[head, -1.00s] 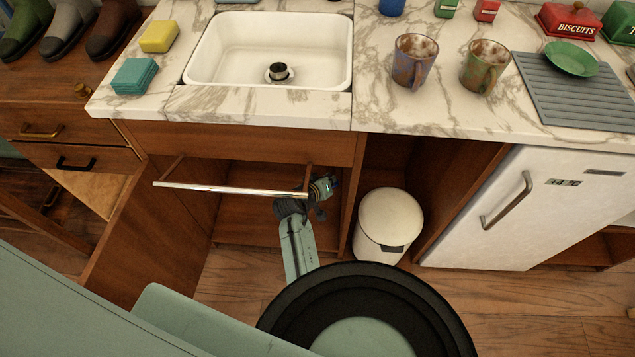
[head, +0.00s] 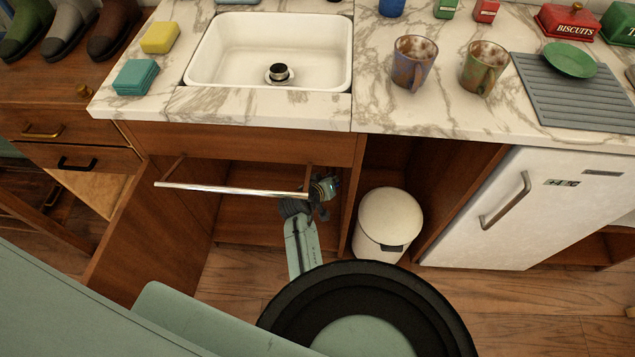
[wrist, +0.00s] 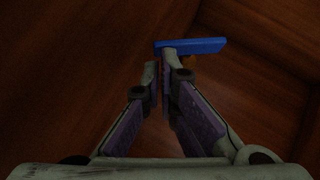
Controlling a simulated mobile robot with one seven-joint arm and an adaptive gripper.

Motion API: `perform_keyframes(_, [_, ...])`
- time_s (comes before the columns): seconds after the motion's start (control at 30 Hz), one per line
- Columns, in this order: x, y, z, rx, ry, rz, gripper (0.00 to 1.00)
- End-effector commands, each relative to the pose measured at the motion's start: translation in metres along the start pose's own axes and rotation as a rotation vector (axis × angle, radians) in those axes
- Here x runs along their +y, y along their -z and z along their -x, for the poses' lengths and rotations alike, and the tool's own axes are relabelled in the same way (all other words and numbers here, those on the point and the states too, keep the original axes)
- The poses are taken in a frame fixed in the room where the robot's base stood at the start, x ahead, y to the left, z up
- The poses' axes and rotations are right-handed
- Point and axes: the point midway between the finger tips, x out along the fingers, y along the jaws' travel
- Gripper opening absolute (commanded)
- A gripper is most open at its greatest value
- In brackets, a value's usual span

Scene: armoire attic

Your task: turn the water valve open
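The valve's blue lever handle (wrist: 205,46) shows in the wrist view, lying roughly crosswise just beyond the fingertips. A small brass-coloured part (wrist: 187,62) shows below it. My gripper (wrist: 162,68) has its fingers close together with a narrow gap. The right fingertip overlaps the handle and the left fingertip is by the handle's left end. I cannot tell whether the fingers grip it. In the head view my gripper (head: 322,196) is inside the open cabinet under the sink, near its right side; the valve is mostly hidden there.
A metal towel bar (head: 230,189) spans the cabinet front, close to my arm. The open cabinet door (head: 140,240) stands at the left. A white bin (head: 390,222) stands right of the cabinet. The sink (head: 268,50) and marble counter (head: 430,112) are above.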

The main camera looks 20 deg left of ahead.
Motion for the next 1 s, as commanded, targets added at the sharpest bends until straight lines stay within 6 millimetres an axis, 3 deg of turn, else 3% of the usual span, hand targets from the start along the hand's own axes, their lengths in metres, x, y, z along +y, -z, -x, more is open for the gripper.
perform_keyframes(1.0, [0.0117,-0.011,-0.0083,-0.012,-0.006,-0.001,0.0])
